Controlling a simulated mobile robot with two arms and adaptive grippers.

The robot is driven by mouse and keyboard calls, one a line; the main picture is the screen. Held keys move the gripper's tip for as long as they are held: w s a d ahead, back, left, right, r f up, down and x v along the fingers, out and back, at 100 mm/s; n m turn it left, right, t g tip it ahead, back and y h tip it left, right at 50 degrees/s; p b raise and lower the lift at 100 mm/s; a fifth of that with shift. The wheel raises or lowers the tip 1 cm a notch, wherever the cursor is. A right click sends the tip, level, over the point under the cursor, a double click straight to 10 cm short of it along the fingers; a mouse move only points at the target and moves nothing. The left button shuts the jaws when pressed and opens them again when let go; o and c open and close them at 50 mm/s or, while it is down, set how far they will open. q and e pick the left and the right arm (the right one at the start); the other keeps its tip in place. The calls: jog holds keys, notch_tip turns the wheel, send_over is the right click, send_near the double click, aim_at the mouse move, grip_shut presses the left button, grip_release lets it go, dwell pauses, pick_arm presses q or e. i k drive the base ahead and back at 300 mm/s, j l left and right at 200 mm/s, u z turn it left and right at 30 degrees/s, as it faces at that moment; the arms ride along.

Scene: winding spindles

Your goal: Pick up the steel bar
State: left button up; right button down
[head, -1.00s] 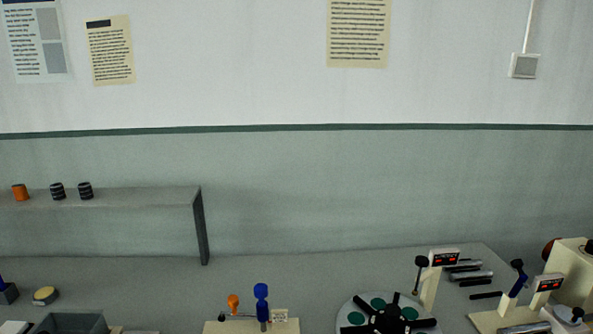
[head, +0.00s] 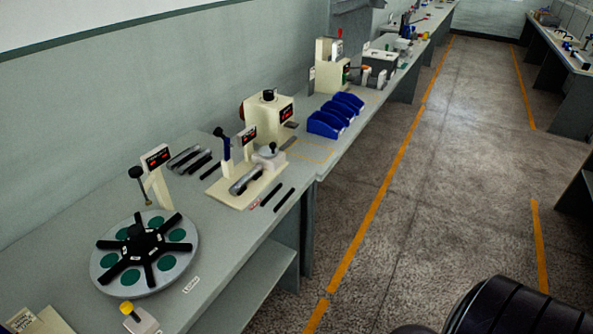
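Several bars lie on the long grey bench, and I cannot tell by look alone which one the task means. A group of grey and dark bars (head: 190,158) lies at the back, behind a cream stand with a red display. A light grey metallic bar (head: 245,180) lies on the cream base of a device. Two thin dark bars (head: 278,198) lie side by side in front of that base, near the bench's front edge.
A round plate (head: 103,263) with a black spoked hub and green discs sits at the left of the bench (head: 215,255). A cream machine (head: 270,115) and blue bins (head: 327,124) stand farther along.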

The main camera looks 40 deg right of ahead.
aim_at(242, 183)
jog(key=z, duration=0.85)
jog(key=j+z, duration=0.35)
jog(key=i+j+z, duration=0.1)
jog(key=z, duration=0.25)
jog(key=j, duration=0.1)
